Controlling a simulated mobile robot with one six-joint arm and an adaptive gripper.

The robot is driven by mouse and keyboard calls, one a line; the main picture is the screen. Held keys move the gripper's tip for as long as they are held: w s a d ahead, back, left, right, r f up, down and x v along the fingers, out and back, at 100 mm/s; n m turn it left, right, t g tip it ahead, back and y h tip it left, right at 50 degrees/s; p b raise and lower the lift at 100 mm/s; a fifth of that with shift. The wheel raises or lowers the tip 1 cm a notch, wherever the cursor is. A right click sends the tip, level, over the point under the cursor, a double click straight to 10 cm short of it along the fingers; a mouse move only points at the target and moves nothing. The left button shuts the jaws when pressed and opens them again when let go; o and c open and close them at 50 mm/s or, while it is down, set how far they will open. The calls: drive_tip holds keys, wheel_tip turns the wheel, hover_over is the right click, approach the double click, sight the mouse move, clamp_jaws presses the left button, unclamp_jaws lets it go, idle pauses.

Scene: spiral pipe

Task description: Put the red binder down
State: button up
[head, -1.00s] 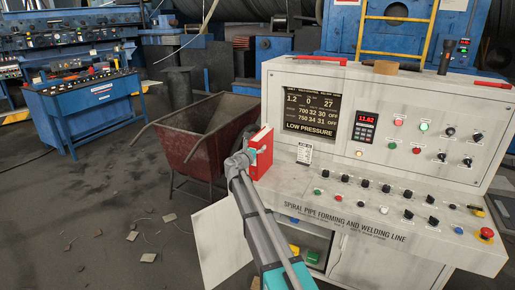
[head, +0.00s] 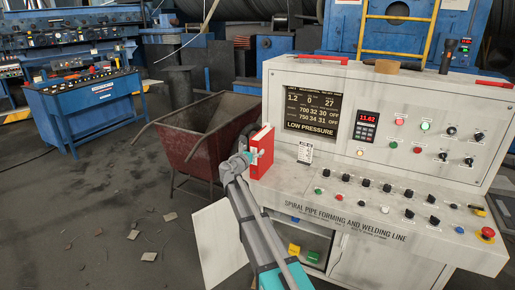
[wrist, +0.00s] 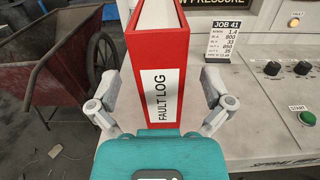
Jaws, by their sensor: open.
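The red binder (head: 261,152) stands upright at the left end of the control console's ledge. In the wrist view its spine, labelled FAULT LOG (wrist: 160,95), faces me, with white pages at the top. My gripper (wrist: 160,112) is open, with one finger on each side of the binder's spine and a visible gap on both sides. In the head view my gripper (head: 245,158) is at the binder's near left side, and my forearm hides part of the console's front edge.
The console (head: 360,205) carries knobs, buttons and a small JOB 41 card (head: 305,152) right of the binder. A rusty red cart (head: 200,135) stands on the left. An open cabinet door (head: 219,240) juts out below. Debris lies on the floor.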

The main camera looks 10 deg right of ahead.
drive_tip(key=v, duration=0.8)
drive_tip(key=shift+s, duration=0.1)
idle(0.5)
drive_tip(key=s+d+f+m+g+y, duration=0.1)
drive_tip(key=s+d+f+m+g, duration=0.45)
drive_tip(key=s+m, duration=0.3)
drive_tip(key=s+d+f+m+g+y, duration=0.1)
drive_tip(key=s+d+f+m+g, duration=0.3)
drive_tip(key=s+d+f+m, duration=0.35)
drive_tip(key=s+a+f+m+g+y, duration=0.2)
drive_tip(key=s+m, duration=0.4)
drive_tip(key=s, duration=0.3)
drive_tip(key=s+a+f+m+g+y, duration=0.3)
drive_tip(key=s+m+y, duration=0.3)
drive_tip(key=s, duration=0.4)
drive_tip(key=shift+f+m+y, duration=0.3)
drive_tip(key=shift+f+m, duration=0.1)
drive_tip(key=shift+a, duration=0.1)
wheel_tip(320, 180, up, 8)
drive_tip(key=p, duration=0.7)
drive_tip(key=shift+p, duration=0.4)
